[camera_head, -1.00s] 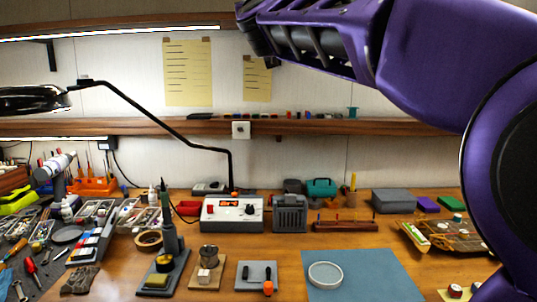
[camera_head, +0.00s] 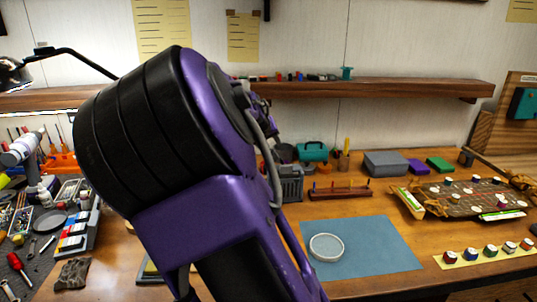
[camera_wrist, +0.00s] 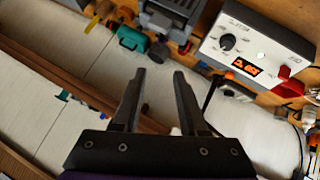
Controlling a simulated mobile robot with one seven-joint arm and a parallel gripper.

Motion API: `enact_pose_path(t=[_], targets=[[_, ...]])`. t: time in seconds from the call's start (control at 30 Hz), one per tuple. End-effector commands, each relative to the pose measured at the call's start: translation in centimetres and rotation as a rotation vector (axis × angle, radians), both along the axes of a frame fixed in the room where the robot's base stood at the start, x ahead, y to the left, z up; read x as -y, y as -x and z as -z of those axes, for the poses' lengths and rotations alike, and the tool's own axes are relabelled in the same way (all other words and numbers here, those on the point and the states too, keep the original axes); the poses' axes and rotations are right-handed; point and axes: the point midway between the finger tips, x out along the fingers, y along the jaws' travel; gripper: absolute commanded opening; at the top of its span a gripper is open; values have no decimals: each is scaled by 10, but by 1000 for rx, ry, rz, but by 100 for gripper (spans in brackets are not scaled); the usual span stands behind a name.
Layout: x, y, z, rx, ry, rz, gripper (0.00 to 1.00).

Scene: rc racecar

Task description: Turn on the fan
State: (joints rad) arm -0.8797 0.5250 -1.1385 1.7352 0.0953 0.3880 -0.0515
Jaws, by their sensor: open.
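A small grey slatted box (camera_head: 291,185), which looks like the fan, stands on the workbench against the wall. My arm partly covers it in the head view. A dark boxy unit, probably the same fan (camera_wrist: 172,14), is cut off by the top edge in the wrist view. No fan switch can be made out. My gripper (camera_wrist: 160,74) is open and empty, its two dark fingers apart from the fan and pointing towards the bench. In the head view my arm hides the gripper.
A white soldering station (camera_wrist: 250,45) with a black knob and lit display stands beside the fan. A teal case (camera_head: 313,151), a wooden rack (camera_head: 340,193) and a blue mat (camera_head: 375,245) with a round dish (camera_head: 326,247) are nearby. A wooden shelf (camera_head: 400,91) runs above.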

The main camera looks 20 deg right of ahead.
Motion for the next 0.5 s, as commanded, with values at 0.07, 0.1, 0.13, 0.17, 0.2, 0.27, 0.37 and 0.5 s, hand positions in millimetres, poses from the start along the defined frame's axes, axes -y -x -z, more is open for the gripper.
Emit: enact_pose_path(t=[0.07,0.1,0.13,0.17,0.2,0.27,0.37,0.5], targets=[[6,-7,8,0,0,3,42],[9,-10,12,0,1,2,42],[11,-13,15,1,-1,4,42],[13,-17,18,1,0,3,42],[16,-22,23,0,2,2,42],[20,-28,29,1,-1,2,42],[28,-41,41,2,0,0,42],[40,-59,60,1,0,1,42]])
